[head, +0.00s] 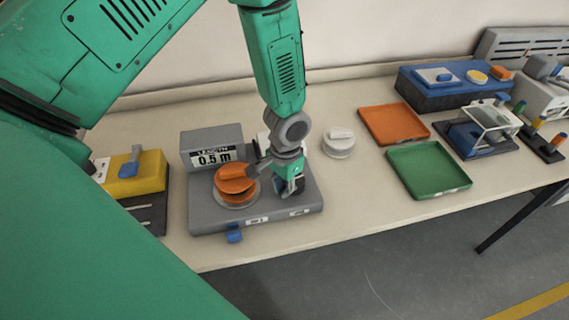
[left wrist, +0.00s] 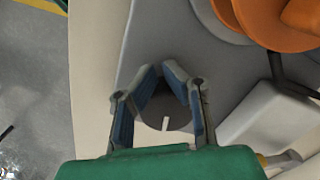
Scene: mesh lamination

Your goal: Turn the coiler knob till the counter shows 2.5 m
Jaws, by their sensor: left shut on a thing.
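The coiler (head: 205,215) is a grey machine on the table with an orange reel (head: 235,185) on top. Its counter (head: 213,157) reads 0.5 m. My left gripper (head: 290,187) points down over the right part of the coiler, beside the reel. In the left wrist view the two blue-padded fingers of the left gripper (left wrist: 161,78) are around the dark round knob (left wrist: 158,108), which has a white mark. The gripper hides the knob in the head view. My right gripper is not in view.
A yellow device (head: 150,170) stands left of the coiler, and a blue tab (head: 234,233) sticks out at its front. To the right are a white round part (head: 338,147), an orange tray (head: 395,125) and a green tray (head: 428,172). A blue box (head: 430,97) stands behind.

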